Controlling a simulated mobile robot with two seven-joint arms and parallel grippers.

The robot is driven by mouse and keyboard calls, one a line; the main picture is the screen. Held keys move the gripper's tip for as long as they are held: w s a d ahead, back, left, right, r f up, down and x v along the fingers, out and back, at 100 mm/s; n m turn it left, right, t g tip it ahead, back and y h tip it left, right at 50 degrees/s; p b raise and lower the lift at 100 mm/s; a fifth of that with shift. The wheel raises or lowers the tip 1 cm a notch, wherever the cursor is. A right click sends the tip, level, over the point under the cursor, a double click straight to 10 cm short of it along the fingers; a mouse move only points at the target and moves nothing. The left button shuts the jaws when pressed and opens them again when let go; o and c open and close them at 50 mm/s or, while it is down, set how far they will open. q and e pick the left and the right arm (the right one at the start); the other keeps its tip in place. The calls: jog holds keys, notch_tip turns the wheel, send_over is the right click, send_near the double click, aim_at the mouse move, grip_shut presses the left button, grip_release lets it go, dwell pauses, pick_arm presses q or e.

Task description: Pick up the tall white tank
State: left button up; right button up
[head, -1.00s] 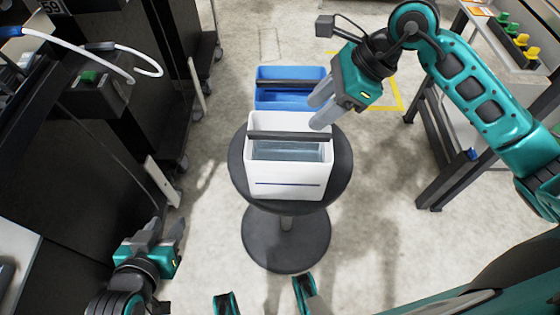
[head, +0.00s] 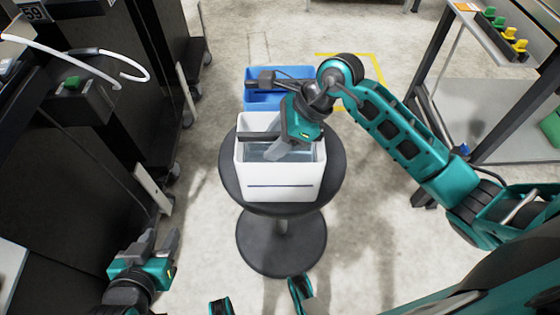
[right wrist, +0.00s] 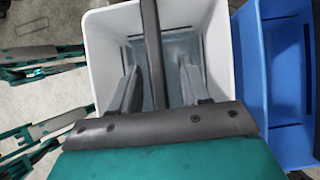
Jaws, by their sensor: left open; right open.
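The tall white tank (head: 280,182) stands upright on a round black stool, with a dark handle bar (head: 256,136) across its open top and clear bluish contents inside. It also shows in the right wrist view (right wrist: 101,55). My right gripper (head: 280,151) is over the tank's top, open and empty. In the right wrist view its two fingers (right wrist: 158,80) are on either side of the handle bar (right wrist: 152,45), apart from it. The gripper hides the bar's right end in the head view. My left gripper (head: 164,246) is open and empty at the lower left, away from the tank.
A blue tank (head: 262,98) stands just behind the white one, partly hidden by my right arm. The black stool (head: 335,178) has little bare top around the tank. Dark cabinets (head: 90,170) line the left. A bench (head: 500,135) stands at the right.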

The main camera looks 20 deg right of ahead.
jog(key=shift+c, duration=0.3)
grip_shut()
dwell(1.0)
jog(key=shift+w+r, duration=0.1)
jog(key=shift+r, duration=0.15)
